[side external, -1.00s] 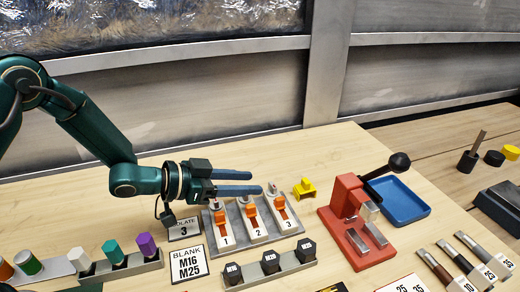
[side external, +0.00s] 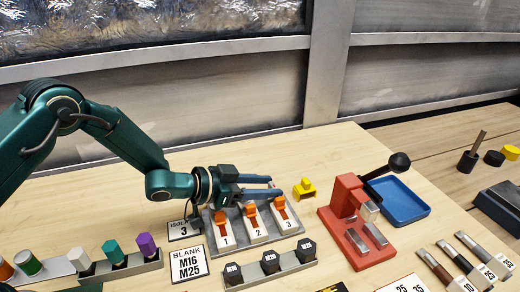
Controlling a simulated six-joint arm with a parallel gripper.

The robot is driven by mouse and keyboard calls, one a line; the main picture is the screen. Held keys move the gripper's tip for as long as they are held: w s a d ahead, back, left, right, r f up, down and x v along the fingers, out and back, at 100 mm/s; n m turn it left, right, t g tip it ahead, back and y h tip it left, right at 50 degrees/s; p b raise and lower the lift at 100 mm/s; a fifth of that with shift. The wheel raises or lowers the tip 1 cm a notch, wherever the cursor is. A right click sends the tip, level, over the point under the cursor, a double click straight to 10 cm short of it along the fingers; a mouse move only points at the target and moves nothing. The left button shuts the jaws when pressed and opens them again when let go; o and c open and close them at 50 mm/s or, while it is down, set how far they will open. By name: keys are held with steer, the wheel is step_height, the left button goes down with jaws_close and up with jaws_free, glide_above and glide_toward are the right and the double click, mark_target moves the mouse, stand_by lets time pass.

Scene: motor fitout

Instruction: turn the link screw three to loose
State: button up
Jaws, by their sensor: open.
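A grey terminal block (side external: 213,238) stands on the bench with three white plates numbered 1, 2 and 3, each with an orange lever. The plate numbered 3 (side external: 288,224) is at the right end, its orange lever (side external: 279,203) raised at the back. My gripper (side external: 276,187) is level, pointing right, its two blue-grey fingers apart. The fingertips are just behind and above the lever of plate 3. The back edge of the block, where the link screws appear to be, is mostly hidden behind the fingers. I cannot tell whether the fingers straddle a screw.
A yellow clip (side external: 304,188) lies right of the fingertips. A red press (side external: 350,215) with a black-knobbed lever and a blue tray (side external: 400,200) stand further right. Label cards (side external: 188,264), a rack of black caps (side external: 270,265) and a rack of coloured plugs (side external: 130,258) are in front.

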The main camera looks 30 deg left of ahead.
jaws_close()
steer(key=shift+d, duration=0.15)
steer(key=shift+s+n, duration=0.1)
steer(key=shift+n, duration=0.2)
steer(key=shift+d+n+t+y, duration=0.1)
steer(key=shift+n+t+y, duration=0.2)
steer(key=shift+t+y, duration=0.15)
jaws_free()
steer(key=shift+s+r, duration=0.1)
